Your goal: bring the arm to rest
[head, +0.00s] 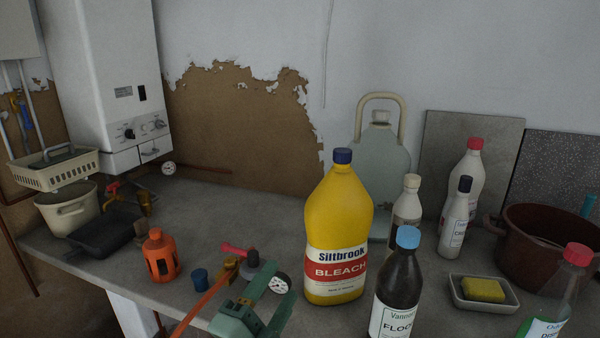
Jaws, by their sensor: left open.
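My left gripper (279,280), green, is low in the middle of the head view, over the front part of the grey worktop (205,215). Its two fingers are apart and point up and to the right, with nothing seen held between them. A round dial gauge (280,284) shows at the fingertips; I cannot tell whether they touch it. The yellow bleach bottle (337,225) with a blue cap stands upright just right of the fingers, apart from them in the picture. My right gripper is not in view.
A dark bottle (398,275) stands front right. A pale demijohn (375,148) stands behind.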

